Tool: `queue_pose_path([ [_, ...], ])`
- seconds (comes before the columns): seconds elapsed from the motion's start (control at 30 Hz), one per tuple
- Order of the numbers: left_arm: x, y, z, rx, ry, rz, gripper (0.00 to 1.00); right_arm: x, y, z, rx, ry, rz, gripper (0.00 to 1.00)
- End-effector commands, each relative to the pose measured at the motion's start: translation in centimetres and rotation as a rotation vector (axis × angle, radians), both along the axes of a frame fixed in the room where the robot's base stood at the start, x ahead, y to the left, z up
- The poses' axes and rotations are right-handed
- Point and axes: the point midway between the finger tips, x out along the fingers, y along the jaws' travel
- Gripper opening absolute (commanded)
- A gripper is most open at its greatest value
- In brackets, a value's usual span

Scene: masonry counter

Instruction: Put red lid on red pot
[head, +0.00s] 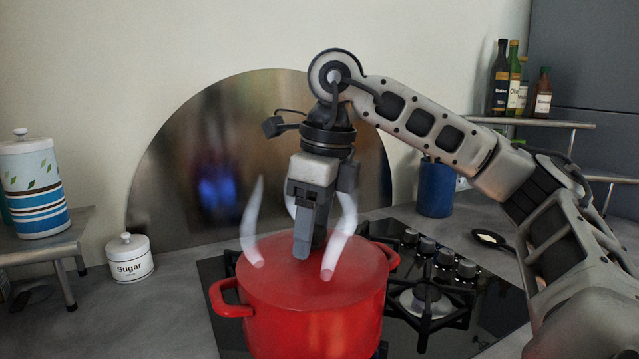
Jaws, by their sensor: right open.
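The red pot (315,325) stands on the cooktop in the lower middle, with a side handle at its left. The red lid (290,280) lies over the pot's mouth and looks about level; I cannot tell whether it is fully seated. My right gripper (303,243) points down over the middle of the lid and is open. Its fingers hide the lid's centre, so I see no knob and cannot tell if they touch it. My left gripper is not in view.
A black gas cooktop (490,318) with a free burner grate (432,303) lies right of the pot. A sugar jar (130,258) stands left. A blue canister (436,188) and a black spoon (492,240) are at the right. White wisps, perhaps steam, show around the gripper.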

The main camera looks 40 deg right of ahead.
Motion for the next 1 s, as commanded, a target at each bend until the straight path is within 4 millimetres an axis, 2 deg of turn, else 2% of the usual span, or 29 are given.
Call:
queue_pose_path([
  [0.13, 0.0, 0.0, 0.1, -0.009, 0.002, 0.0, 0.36, 0.0, 0.0, 0.0, 0.0, -0.001, 0.0, 0.62],
  [0.27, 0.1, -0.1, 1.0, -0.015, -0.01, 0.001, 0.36, -0.2, -0.1, 2.3, 0.003, -0.005, 0.001, 0.62],
  [0.43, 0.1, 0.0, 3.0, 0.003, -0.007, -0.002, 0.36, -0.8, -0.4, 7.4, 0.001, -0.006, 0.0, 0.62],
  [0.5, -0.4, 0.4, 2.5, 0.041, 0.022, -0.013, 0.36, -1.1, -0.6, 9.3, 0.001, -0.007, -0.002, 0.62],
  [0.7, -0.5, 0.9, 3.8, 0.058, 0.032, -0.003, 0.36, -1.7, -0.9, 13.4, 0.0, -0.006, -0.001, 0.62],
  [0.83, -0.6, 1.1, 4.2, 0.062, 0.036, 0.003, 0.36, -1.9, -1.0, 15.1, 0.0, -0.004, 0.0, 0.62],
  [1.0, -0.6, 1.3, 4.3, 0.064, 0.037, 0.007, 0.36, -2.1, -1.1, 15.9, 0.001, -0.003, 0.0, 0.62],
])
